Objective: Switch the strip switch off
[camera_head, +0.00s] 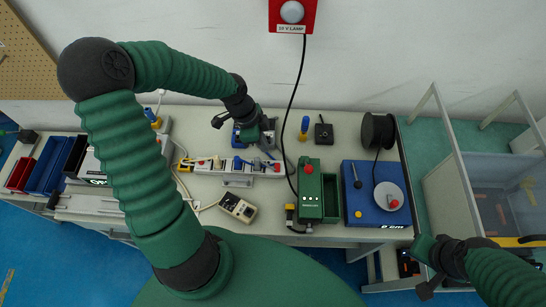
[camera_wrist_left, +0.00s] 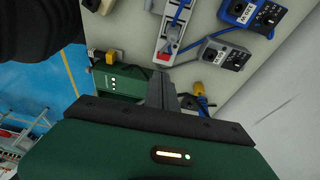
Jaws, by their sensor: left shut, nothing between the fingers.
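The power strip (camera_head: 232,167) is a long pale bar on the bench, with plugs along it. A red switch (camera_head: 278,168) sits at its right end; in the left wrist view the red switch (camera_wrist_left: 167,48) shows on the strip's near end. My left gripper (camera_head: 268,151) is above the bench just behind the strip's right part. Its fingers (camera_wrist_left: 161,80) are shut and empty, and in the left wrist view their tips appear just below the switch, with a gap between. My right gripper (camera_head: 424,268) is open and empty, off the bench's front right corner.
A green box with a red button (camera_head: 308,190) stands right of the strip. A blue unit (camera_head: 375,205) and a black spool (camera_head: 378,130) are farther right. A beige meter (camera_head: 238,208) lies in front. Black cable (camera_head: 293,105) hangs from the red lamp box (camera_head: 291,14).

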